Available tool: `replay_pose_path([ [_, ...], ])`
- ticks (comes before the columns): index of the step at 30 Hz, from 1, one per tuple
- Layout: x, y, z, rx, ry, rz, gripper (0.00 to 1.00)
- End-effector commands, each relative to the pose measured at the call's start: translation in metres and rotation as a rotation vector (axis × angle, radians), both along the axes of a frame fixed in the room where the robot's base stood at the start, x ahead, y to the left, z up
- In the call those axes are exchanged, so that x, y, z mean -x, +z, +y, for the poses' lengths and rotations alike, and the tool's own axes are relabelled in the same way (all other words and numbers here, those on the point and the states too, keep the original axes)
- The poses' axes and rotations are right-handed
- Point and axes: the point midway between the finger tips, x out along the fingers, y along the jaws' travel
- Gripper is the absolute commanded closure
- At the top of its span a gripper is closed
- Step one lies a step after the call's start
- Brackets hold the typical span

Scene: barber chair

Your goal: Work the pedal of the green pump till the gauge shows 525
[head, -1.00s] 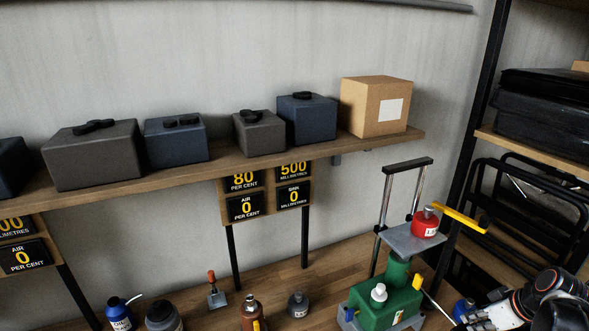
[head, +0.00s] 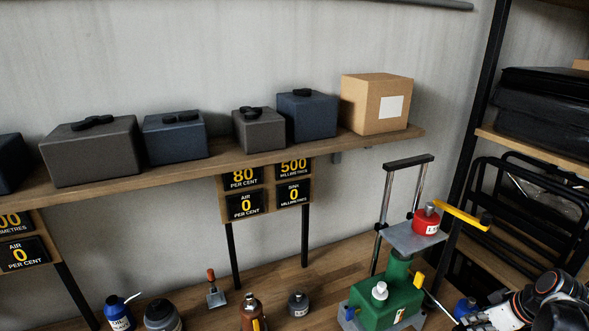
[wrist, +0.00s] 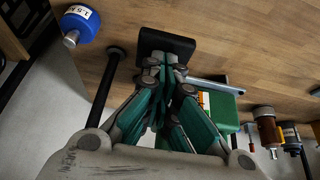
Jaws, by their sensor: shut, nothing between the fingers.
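The green pump (head: 385,306) stands on the bench at the lower right of the head view. It has a white-capped bottle on top and a grey plate bearing a red weight (head: 425,222). Its green body also shows in the wrist view (wrist: 222,112). The gauge panel (head: 268,190) reads 80 per cent and 500 millimetres above, with two 0 readings below. In the wrist view my gripper (wrist: 165,68) is shut and empty, its tips at a black pad (wrist: 168,43); contact is unclear. I cannot tell whether the pad is the pedal.
A blue weight (wrist: 78,22) and a black rod (wrist: 107,88) are left of my gripper in the wrist view. Bottles (head: 255,315) line the bench front. A shelf (head: 240,160) with boxes runs above. A black rack (head: 520,215) stands at right.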

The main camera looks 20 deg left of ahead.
Motion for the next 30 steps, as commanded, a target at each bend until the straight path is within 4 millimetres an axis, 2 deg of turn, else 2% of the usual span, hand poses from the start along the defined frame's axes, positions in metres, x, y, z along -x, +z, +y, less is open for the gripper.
replay_pose_path([
  [6,0.0,-0.009,0.0,0.0,0.0,0.0,1.0],
  [17,0.0,-0.01,0.0,0.0,0.0,0.0,1.0],
  [30,-0.005,-0.062,0.005,0.0,0.001,0.0,1.0],
])
